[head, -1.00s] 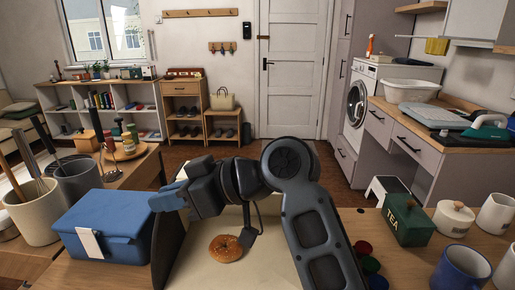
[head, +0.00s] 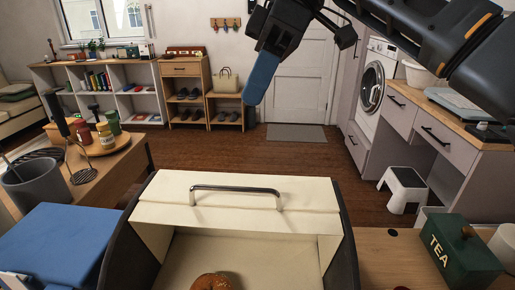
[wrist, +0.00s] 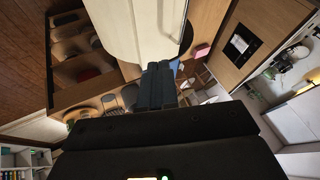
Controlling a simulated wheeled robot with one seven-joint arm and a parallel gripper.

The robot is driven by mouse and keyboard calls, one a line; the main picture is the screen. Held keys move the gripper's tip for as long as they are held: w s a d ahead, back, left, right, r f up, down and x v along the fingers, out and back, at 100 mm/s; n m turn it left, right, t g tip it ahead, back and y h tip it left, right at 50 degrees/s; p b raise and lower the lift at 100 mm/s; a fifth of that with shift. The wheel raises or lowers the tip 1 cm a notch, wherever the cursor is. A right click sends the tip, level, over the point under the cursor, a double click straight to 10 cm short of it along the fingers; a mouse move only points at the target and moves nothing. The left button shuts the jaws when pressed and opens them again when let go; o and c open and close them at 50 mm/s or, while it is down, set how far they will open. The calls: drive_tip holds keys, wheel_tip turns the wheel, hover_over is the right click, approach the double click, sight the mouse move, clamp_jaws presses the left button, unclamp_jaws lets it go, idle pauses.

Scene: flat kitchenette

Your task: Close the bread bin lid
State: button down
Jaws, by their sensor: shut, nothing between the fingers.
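The bread bin (head: 345,235) stands at the bottom centre of the head view, with dark side panels and a cream inside. Its cream lid (head: 165,212) is open, raised towards the back, with a metal bar handle (head: 237,189) across it. A bagel (head: 212,282) shows inside, cut off by the lower picture edge. My gripper (head: 252,98) hangs in the air above the lid, its blue fingers together, pointing down and empty. The fingers also show in the wrist view (wrist: 158,85). A cream surface, apparently part of the bin (wrist: 135,30), is beyond them there.
A blue box (head: 65,245) stands close to the bin's left. A green tea tin (head: 462,250) stands to the right on the counter. A tray with jars (head: 105,145) and a grey pot (head: 40,185) are farther left. Open floor lies behind the bin, with a white step stool (head: 405,185).

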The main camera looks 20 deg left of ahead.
drive_tip(key=x, duration=0.2)
drive_tip(key=d+x, duration=0.1)
drive_tip(key=x, duration=0.2)
drive_tip(key=b+x, duration=0.1)
drive_tip(key=x, duration=0.2)
drive_tip(key=shift+d+f, duration=0.2)
drive_tip(key=shift+f, duration=0.25)
drive_tip(key=shift+s+d+f, duration=0.1)
drive_tip(key=shift+s+d, duration=0.1)
drive_tip(key=shift+s, duration=0.25)
drive_tip(key=shift+s+d, duration=0.15)
drive_tip(key=shift+s, duration=0.35)
drive_tip(key=shift+s+d+f, duration=0.15)
drive_tip(key=shift+s, duration=0.6)
drive_tip(key=shift+s, duration=0.1)
